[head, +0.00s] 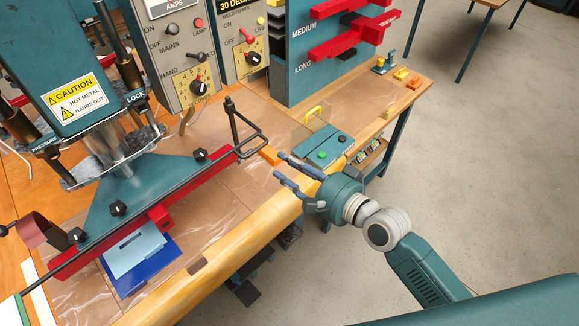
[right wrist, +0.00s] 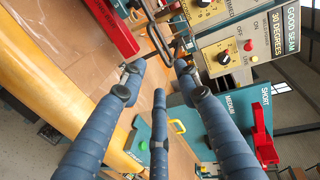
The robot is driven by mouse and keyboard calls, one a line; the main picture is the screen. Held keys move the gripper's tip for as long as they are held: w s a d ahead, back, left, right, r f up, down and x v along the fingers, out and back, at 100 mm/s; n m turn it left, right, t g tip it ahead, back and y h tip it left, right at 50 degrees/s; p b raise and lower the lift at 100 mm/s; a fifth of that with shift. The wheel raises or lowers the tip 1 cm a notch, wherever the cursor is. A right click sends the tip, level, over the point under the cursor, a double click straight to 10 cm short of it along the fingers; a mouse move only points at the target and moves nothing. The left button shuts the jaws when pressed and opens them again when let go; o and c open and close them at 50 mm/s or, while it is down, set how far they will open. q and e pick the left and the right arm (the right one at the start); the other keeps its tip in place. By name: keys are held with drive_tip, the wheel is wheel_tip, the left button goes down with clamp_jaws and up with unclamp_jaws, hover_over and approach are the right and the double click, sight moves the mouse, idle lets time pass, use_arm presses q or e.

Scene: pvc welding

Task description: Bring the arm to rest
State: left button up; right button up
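My right gripper (head: 282,168) hangs over the bench's front edge at the centre of the head view, with its arm coming in from the lower right. Its fingers are spread apart, and nothing shows between them. In the right wrist view its blue-grey fingers (right wrist: 158,90) also stand apart with no object held. My left gripper is not in view.
The welding machine (head: 120,185) with its red bar fills the left. Light and dark blue sheets (head: 135,250) lie under it. A black wire frame (head: 240,135) stands near my fingertips. A teal rack (head: 300,60) with red shelves stands behind. Open floor (head: 480,170) lies to the right.

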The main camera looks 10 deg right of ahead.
drive_tip(key=shift+f, duration=0.1)
idle(0.4)
drive_tip(key=s+d+f+n+g+h+b, duration=0.1)
drive_tip(key=s+d+f+n+h, duration=0.2)
drive_tip(key=f, duration=1)
drive_tip(key=s+d+f+g+h+b, duration=0.1)
drive_tip(key=s+d+f+g, duration=0.3)
drive_tip(key=f, duration=0.8)
drive_tip(key=s+d+f+n+t+h+b, duration=0.15)
drive_tip(key=d+f, duration=0.35)
drive_tip(key=f, duration=0.8)
drive_tip(key=s+d+f+n+g+h+b, duration=0.1)
drive_tip(key=s+d+f+n+g+h, duration=0.25)
drive_tip(key=s+f, duration=0.95)
drive_tip(key=s+f+n+g, duration=0.1)
drive_tip(key=s+f, duration=0.2)
drive_tip(key=s, duration=0.4)
drive_tip(key=s+f+n+g+b, duration=0.1)
drive_tip(key=s+f, duration=0.3)
drive_tip(key=s, duration=0.4)
drive_tip(key=s+f+n+g, duration=0.2)
drive_tip(key=s+f+n, duration=0.1)
drive_tip(key=s, duration=0.5)
drive_tip(key=shift+s+d+f+g, duration=0.25)
drive_tip(key=shift+d+g, duration=0.05)
drive_tip(key=shift+d, duration=0.05)
